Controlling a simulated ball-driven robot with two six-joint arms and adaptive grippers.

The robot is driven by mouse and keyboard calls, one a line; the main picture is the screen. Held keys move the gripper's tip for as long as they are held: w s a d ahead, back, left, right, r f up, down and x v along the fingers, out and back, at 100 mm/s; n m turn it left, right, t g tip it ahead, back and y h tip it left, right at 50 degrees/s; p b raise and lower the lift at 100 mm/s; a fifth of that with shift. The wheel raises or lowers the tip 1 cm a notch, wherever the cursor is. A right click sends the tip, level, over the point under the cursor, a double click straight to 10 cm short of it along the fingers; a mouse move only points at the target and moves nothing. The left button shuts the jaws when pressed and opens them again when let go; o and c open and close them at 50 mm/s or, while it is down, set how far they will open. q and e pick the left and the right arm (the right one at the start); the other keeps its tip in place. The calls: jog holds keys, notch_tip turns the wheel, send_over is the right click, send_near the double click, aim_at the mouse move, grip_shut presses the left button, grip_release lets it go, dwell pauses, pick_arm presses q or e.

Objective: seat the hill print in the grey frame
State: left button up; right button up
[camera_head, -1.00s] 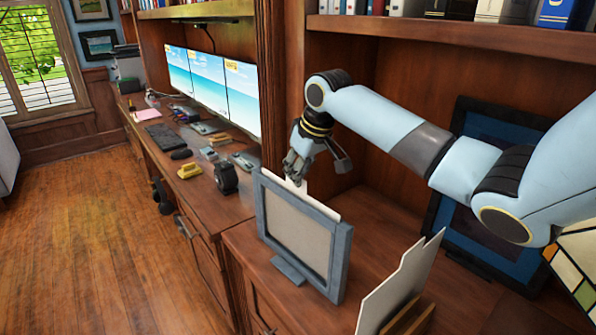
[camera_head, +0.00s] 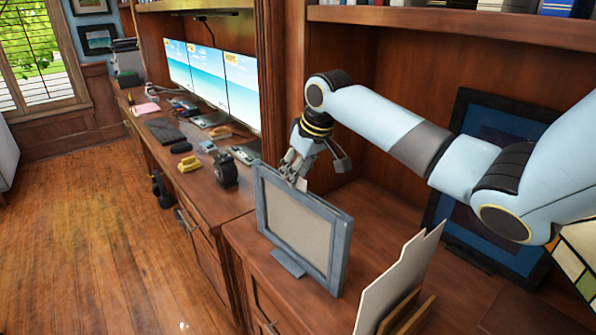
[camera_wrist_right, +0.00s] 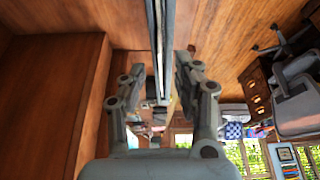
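The grey frame (camera_head: 300,232) stands upright on the desk ledge, its plain beige panel facing me. A small white tab (camera_head: 302,184) of the card, apparently the hill print, shows at the frame's top edge; the rest of the card is hidden, and I cannot see its picture. My right gripper (camera_head: 296,168) is just above and behind the frame's top edge. In the right wrist view its fingers (camera_wrist_right: 163,80) are spread on both sides of the thin upright edge of frame and card, with gaps. My left gripper is out of view.
White cards (camera_head: 400,283) stand in a wooden rack (camera_head: 408,316) in front right. A dark blue framed picture (camera_head: 478,190) leans against the bookcase behind my right arm. A black tape dispenser (camera_head: 225,170) and yellow item (camera_head: 190,164) lie left. A shelf (camera_head: 430,17) runs overhead.

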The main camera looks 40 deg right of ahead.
jog(key=v, duration=1.2)
dwell(0.5)
